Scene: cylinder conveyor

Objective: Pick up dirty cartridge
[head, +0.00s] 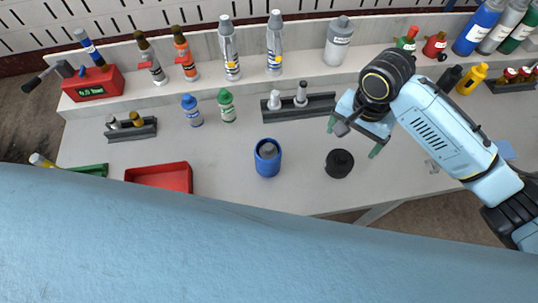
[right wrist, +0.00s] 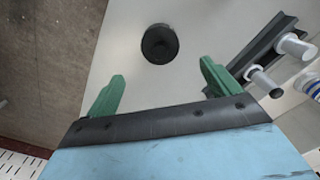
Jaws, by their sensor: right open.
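My right gripper (head: 354,137) is open and empty, its green fingers pointing down above the bench, up and to the right of a black round container (head: 339,163). In the right wrist view the black round container (right wrist: 159,43) lies beyond and roughly between the open fingertips (right wrist: 162,69), untouched. A dark rack (head: 290,112) holds a white cartridge (head: 274,100) and a greyer one (head: 301,95); both also show at the right of the wrist view. A blue cup (head: 267,168) holds a grey cylinder (head: 268,150). I cannot tell for sure which is the dirty cartridge. My left gripper is out of view.
A red tray (head: 160,177), a small rack (head: 130,130), and blue and green bottles (head: 226,105) stand on the left of the bench. Spray cans and bottles line the raised back shelf. The bench (head: 300,190) is clear around the blue cup and the black container.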

